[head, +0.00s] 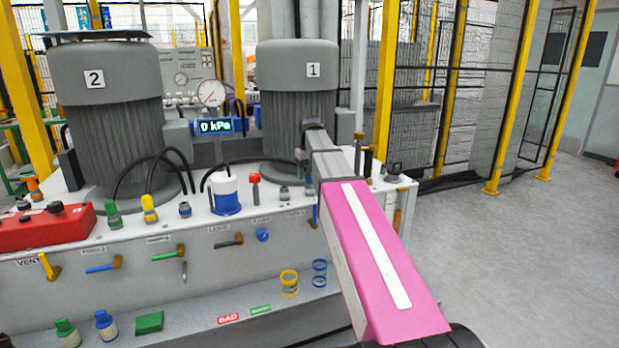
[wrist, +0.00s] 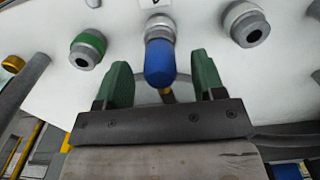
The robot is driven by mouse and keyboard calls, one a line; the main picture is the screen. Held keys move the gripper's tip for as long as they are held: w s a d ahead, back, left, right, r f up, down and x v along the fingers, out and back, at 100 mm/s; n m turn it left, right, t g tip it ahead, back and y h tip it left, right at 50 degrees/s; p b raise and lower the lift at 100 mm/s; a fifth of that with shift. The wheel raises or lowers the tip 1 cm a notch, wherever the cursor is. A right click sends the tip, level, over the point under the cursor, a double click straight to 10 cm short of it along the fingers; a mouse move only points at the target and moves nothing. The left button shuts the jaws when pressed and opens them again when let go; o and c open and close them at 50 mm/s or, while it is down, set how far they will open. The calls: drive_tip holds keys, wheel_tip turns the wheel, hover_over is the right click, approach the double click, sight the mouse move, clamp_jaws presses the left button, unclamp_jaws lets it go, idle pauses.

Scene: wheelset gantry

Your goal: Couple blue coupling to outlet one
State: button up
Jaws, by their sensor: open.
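In the wrist view my gripper (wrist: 160,82) is open, with one green finger on each side of a rounded blue piece (wrist: 160,62). This piece stands out from a grey collar on a white panel; I cannot tell whether it is a coupling or a cap. Gaps show on both sides of it. A label above it is cut off, so the outlet number is unreadable. In the head view a blue ribbed coupling (head: 105,325) stands on the lower ledge, left of centre. My gripper is not visible there, beyond my pink arm link.
In the wrist view a green-ringed port (wrist: 88,48) is left of the blue piece and a grey port (wrist: 245,22) right. The head view shows a green coupling (head: 67,332), motors one (head: 295,90) and two (head: 105,85), and free floor (head: 530,260) at right.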

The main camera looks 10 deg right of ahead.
wheel_tip(320, 180, up, 8)
drive_tip(key=shift+r, duration=0.55)
